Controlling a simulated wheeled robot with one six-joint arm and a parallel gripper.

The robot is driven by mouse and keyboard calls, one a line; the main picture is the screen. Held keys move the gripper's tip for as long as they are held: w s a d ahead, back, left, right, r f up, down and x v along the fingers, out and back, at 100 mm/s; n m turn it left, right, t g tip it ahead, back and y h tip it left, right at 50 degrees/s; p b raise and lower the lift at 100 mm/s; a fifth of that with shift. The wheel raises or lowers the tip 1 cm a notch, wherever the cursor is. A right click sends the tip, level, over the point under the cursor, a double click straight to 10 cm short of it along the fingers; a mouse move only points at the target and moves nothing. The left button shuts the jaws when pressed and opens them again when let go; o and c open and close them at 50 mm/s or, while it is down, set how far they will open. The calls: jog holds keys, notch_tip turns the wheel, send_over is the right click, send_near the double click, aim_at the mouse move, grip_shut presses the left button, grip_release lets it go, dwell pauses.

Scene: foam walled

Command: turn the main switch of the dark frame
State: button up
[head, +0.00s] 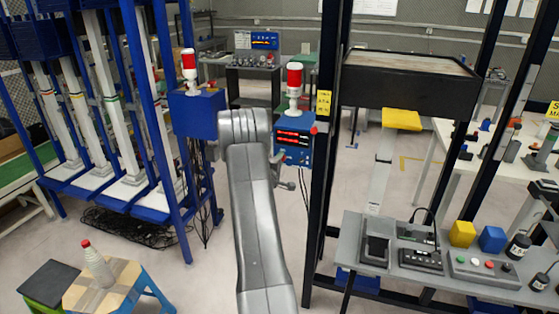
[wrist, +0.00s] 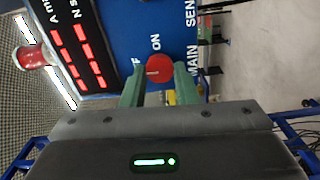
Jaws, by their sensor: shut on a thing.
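The main switch is a red round knob (wrist: 160,66) on a blue panel (wrist: 118,12) in the wrist view. "ON" is printed above it, the end of "OFF" to its left and "MAIN" to its right. A pale mark on the knob points left, toward the "OFF" lettering. My gripper (wrist: 159,77) has its green fingers on either side of the knob, shut on it. In the head view the blue box with red displays (head: 293,152) is beside a post of the dark frame (head: 324,130). My arm hides the gripper and knob there.
A red beacon (head: 295,80) stands on the box and a yellow label (head: 324,104) is on the post. Another blue box (head: 197,112) with a beacon is on the blue frame at left. A grey bench (head: 352,232) with devices stands at right. Some floor is clear.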

jog(key=shift+n, duration=0.5)
jog(key=o, duration=1)
jog(key=shift+s+a, duration=0.1)
jog(key=b+v, duration=0.3)
jog(key=v, duration=1)
jog(key=shift+s+a, duration=0.1)
jog(key=shift+s, duration=0.2)
